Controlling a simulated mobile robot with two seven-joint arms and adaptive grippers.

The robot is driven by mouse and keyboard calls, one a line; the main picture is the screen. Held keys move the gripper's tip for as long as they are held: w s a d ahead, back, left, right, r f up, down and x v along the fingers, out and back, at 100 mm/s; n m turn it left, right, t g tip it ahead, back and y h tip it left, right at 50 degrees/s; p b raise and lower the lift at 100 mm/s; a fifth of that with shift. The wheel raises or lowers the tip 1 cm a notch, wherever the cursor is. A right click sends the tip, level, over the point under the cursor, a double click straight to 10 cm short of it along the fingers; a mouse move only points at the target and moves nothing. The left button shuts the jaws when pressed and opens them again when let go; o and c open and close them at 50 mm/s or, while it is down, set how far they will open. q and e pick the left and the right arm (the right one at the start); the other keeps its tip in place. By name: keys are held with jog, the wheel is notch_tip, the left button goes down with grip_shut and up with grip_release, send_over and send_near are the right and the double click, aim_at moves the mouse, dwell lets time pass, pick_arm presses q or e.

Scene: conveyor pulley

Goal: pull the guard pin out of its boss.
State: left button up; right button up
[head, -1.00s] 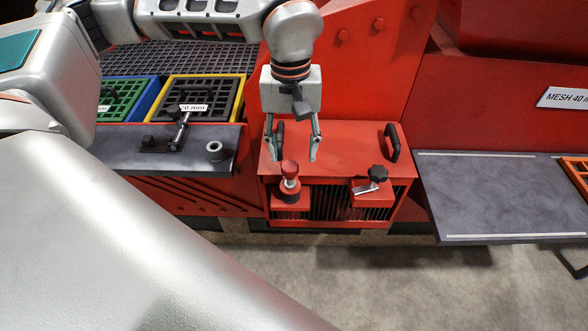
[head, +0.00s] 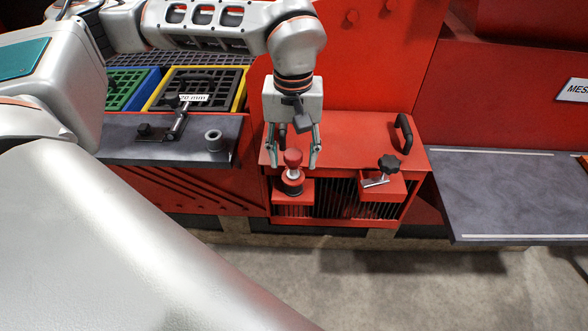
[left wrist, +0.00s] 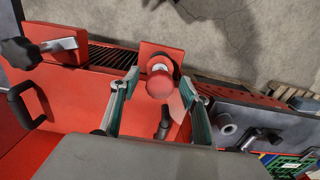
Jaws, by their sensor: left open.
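The guard pin (head: 293,160) has a red knob and stands upright in its dark boss (head: 292,184) on a red block at the front left of the red guard box. It also shows in the left wrist view as a round red knob (left wrist: 159,82). My left gripper (head: 293,162) points down, open and empty, its fingers on either side of the knob in the head view. In the left wrist view the knob lies between and beyond the fingertips, with gaps on both sides. I cannot tell whether the fingers are level with the knob. My right gripper is not in view.
A black clamp knob (head: 388,163) with a metal lever sits on the guard's right block. A black handle (head: 403,134) stands behind it. A grey shelf (head: 520,190) lies to the right. The left shelf (head: 120,149) holds a grey bushing (head: 213,140) and a toggle clamp (head: 175,126).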

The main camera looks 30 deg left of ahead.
pick_arm(q)
jog(key=shift+c, duration=0.4)
grip_shut()
jog(key=shift+r+p, duration=0.65)
dwell(0.4)
